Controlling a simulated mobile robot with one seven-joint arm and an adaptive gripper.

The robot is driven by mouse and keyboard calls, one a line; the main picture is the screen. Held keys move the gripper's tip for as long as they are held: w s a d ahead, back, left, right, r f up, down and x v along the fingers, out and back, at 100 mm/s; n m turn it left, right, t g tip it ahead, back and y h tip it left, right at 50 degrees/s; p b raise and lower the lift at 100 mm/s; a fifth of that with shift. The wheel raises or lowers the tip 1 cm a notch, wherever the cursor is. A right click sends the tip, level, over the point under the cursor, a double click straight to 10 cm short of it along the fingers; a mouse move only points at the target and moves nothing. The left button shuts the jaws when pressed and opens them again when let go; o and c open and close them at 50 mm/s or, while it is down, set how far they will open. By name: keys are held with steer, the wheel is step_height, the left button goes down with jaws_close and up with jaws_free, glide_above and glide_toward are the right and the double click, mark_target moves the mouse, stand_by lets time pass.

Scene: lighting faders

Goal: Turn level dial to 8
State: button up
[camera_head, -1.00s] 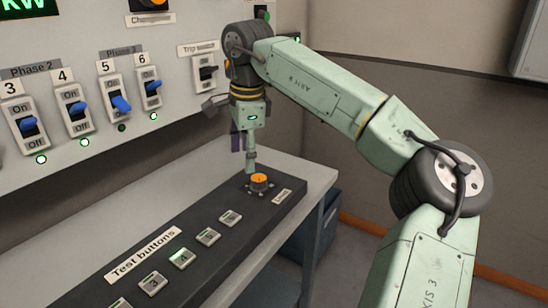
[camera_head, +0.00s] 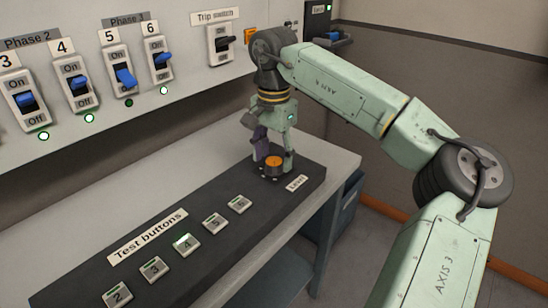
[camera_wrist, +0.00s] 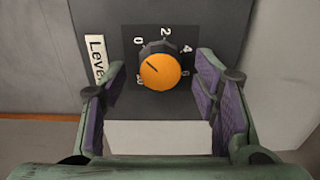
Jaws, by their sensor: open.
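The level dial (camera_head: 273,162) has an orange cap on a dark base and sits at the far right end of the black panel. In the wrist view the dial (camera_wrist: 160,70) has a dark mark pointing up-left, close to the 0. The numbers 0, 2 and 4 read clearly around it; the lower ones are partly hidden or blurred. The Level label (camera_wrist: 97,62) lies to its left. My gripper (camera_head: 274,157) is open, pointing down, with one finger on each side of the dial. In the wrist view my gripper (camera_wrist: 160,88) shows gaps between its purple-padded fingers and the cap.
Blue phase switches (camera_head: 125,78) and the trip switch (camera_head: 220,43) are on the wall panel behind. The grey bench top (camera_head: 190,165) is clear behind the black panel.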

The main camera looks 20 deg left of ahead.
steer(key=shift+f, duration=0.75)
steer(key=shift+c, duration=0.4)
steer(key=c, duration=1.1)
